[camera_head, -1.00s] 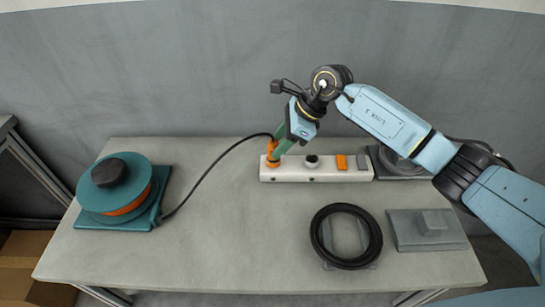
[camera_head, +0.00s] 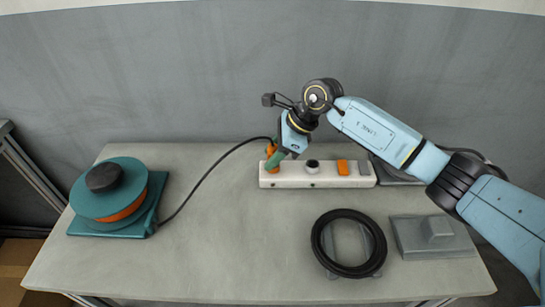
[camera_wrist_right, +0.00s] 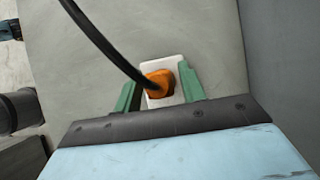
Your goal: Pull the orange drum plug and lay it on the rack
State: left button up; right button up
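The orange drum plug (camera_head: 271,149) stands in the left end of the white power strip (camera_head: 323,181) at the back of the table. A black cable runs from it to the teal drum (camera_head: 126,178) with an orange core. My right gripper (camera_head: 275,160) is down at the plug. In the right wrist view its green fingers stand on either side of the orange plug (camera_wrist_right: 160,84), apart, with a small gap visible on the left. My left gripper is not in view. I cannot tell for sure which grey piece is the rack.
A black ring (camera_head: 322,247) lies on a grey stand at the front right. A grey plate with a raised block (camera_head: 437,230) is to its right. The table's middle left is clear.

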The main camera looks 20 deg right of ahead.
aim_at(273, 150)
grip_shut()
jog(key=shift+r, duration=0.1)
jog(key=shift+r+p, duration=1.85)
jog(key=shift+r, duration=1.05)
jog(key=shift+r, duration=0.1)
jog(key=shift+r+p, duration=0.55)
jog(key=shift+r, duration=0.3)
